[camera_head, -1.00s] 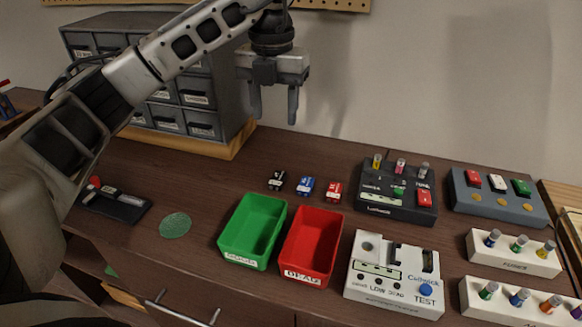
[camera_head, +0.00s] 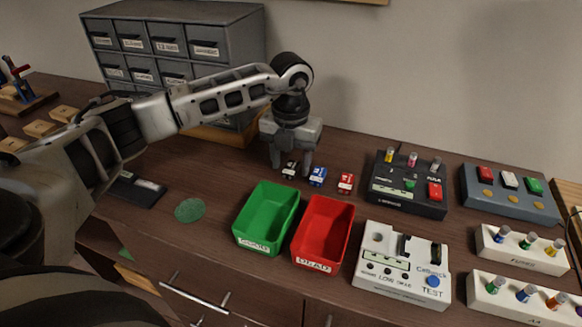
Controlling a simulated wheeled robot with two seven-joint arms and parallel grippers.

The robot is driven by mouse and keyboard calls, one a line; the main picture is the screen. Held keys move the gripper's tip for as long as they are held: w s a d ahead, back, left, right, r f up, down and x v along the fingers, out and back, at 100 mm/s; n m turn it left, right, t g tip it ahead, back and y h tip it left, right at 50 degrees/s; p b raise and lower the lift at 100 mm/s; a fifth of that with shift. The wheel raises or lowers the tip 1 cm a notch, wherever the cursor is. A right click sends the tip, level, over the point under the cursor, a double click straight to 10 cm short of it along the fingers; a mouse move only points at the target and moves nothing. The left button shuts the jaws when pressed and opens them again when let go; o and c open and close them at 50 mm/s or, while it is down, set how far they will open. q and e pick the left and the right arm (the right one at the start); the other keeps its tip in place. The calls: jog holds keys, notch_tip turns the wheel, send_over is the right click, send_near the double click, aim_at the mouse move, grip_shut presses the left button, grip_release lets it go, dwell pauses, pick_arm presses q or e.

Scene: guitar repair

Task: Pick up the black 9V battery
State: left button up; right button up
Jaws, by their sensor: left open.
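The black 9V battery (camera_head: 290,169) lies on the brown worktop, leftmost of a row of three small batteries. My left gripper (camera_head: 290,165) points down at it, open, with one finger on each side of the battery in the picture. Whether the fingers touch the battery, I cannot tell. The blue battery (camera_head: 317,177) and the red battery (camera_head: 346,183) lie just to the right, the blue one close to the right finger. My right gripper is not in view.
A green bin (camera_head: 266,217) and a red bin (camera_head: 322,232) stand in front of the batteries. A white tester (camera_head: 402,265) and a black pedal (camera_head: 409,184) are to the right. A grey drawer cabinet (camera_head: 180,45) stands behind my left arm. A green round mat (camera_head: 190,210) lies left.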

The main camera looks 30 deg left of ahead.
pick_arm(q)
jog(key=shift+f, duration=0.15)
jog(key=c, duration=1)
jog(key=shift+o, duration=0.2)
